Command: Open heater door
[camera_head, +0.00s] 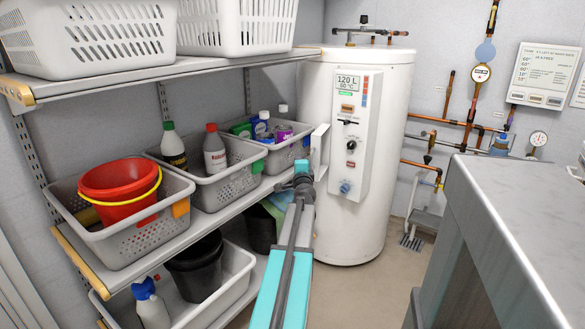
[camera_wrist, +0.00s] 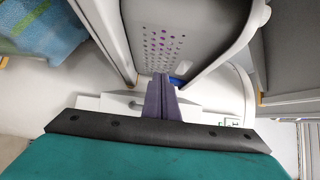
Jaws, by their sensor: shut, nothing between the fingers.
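The white heater tank (camera_head: 306,80) stands at the back, with its control panel (camera_head: 372,100) facing me. The panel's display, switches and knobs show uncovered. A narrow white plate (camera_head: 320,140) juts out at the panel's lower left and looks like the heater door seen nearly edge-on, swung outward. My gripper (camera_head: 303,172) is just left of and below this plate, close to the shelf bins. In the wrist view its fingers (camera_wrist: 161,88) are together with nothing between them. Whether the gripper touches the plate is unclear.
Shelves (camera_head: 215,215) on the left hold grey bins (camera_head: 215,195), a red bucket (camera_head: 118,180) and bottles. In the wrist view a perforated grey bin (camera_wrist: 190,35) is close to my fingers. A grey counter (camera_head: 500,230) stands right; floor between is free.

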